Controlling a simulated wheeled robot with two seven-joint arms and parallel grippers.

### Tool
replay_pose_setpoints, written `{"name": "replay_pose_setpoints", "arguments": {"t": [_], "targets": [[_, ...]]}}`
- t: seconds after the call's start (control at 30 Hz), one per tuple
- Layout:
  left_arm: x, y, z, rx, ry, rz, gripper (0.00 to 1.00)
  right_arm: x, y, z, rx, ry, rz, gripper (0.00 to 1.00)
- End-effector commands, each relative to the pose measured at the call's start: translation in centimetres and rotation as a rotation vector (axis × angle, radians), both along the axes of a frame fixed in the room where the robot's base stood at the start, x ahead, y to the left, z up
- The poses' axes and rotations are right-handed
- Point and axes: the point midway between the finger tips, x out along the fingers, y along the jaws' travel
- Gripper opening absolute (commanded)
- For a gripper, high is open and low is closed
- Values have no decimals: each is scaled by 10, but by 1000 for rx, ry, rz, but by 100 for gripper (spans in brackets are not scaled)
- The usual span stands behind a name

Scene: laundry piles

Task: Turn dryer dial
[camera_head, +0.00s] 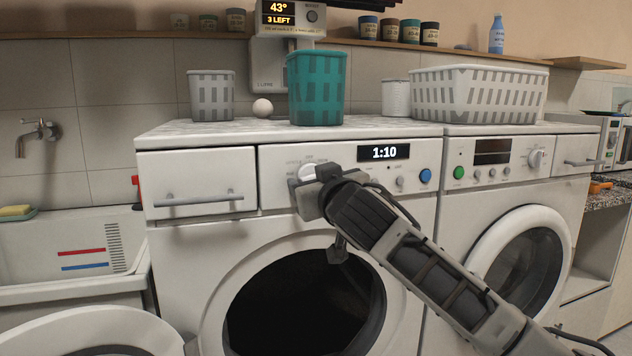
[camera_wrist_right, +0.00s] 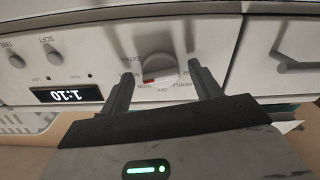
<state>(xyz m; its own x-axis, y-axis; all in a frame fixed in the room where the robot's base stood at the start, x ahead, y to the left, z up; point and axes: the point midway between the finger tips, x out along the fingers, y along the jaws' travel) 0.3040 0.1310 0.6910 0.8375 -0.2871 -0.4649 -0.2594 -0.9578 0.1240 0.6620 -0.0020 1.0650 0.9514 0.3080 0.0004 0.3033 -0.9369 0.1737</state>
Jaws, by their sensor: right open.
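The left machine (camera_head: 225,235) has a white dial (camera_head: 308,171) on its front panel, beside a display (camera_head: 384,152) reading 1:10. My right gripper (camera_head: 306,186) is at this dial, and its arm comes in from the lower right. In the right wrist view, which is upside down, the dial (camera_wrist_right: 159,72) with a red mark sits between the two fingers of my open right gripper (camera_wrist_right: 163,80). A gap shows around the dial; I cannot tell whether either finger touches it. My left gripper is not in view.
The left machine's round opening is dark, with a round white door (camera_head: 150,335) at lower left. A second machine (camera_head: 570,215) with its door shut stands to the right. A teal basket (camera_head: 316,88) and a white basket (camera_head: 480,93) stand on top.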

Motion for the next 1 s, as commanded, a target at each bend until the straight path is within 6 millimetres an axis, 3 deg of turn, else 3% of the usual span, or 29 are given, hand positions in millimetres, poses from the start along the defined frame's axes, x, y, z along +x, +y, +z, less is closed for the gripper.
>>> {"name": "replay_pose_setpoints", "arguments": {"t": [0.07,0.2,0.63,1.0], "targets": [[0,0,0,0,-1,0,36,0,0,0,0,0,0,58],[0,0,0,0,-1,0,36,0,0,0,0,0,0,19],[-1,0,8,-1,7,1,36,0,0,1,-60,-15,-1,19],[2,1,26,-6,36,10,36,0,-1,4,-330,-102,1,19]]}}
